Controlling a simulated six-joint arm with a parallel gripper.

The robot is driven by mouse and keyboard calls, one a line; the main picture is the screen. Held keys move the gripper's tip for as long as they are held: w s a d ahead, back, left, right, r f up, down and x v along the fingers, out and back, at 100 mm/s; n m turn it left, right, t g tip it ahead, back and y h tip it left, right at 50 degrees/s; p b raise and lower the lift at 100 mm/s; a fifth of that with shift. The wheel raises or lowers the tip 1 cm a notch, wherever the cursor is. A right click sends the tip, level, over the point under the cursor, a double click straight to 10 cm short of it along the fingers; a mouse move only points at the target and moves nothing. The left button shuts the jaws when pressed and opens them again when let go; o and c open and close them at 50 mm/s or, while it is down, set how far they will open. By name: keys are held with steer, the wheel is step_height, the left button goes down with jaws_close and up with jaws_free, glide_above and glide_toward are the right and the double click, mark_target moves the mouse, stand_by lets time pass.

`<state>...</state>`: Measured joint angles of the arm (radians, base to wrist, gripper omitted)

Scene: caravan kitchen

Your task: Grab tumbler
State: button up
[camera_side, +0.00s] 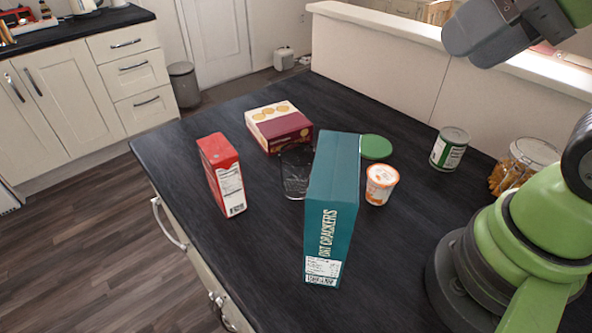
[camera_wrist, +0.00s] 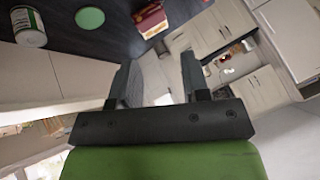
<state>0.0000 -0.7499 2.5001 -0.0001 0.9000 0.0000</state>
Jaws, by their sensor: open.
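A dark, glassy-looking thing (camera_side: 296,172), which may be the tumbler, stands or lies mid-table in the side view. The teal cracker box partly hides it, and I cannot tell its shape for sure. I cannot make it out in the wrist view. My gripper (camera_wrist: 157,66) is open and empty in the wrist view, its two dark fingers apart. It is up in the air, away from the table objects.
A tall teal cracker box (camera_side: 332,210) stands in front. A red box (camera_side: 221,175), biscuit box (camera_side: 279,127), green disc (camera_side: 375,147), orange-white cup (camera_side: 381,184), green can (camera_side: 449,149) and pasta jar (camera_side: 523,165) surround it. The table's front left is clear.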

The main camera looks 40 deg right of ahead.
steer(key=shift+o, duration=0.2)
steer(key=o, duration=1)
steer(key=shift+o, duration=0.2)
steer(key=shift+w, duration=0.1)
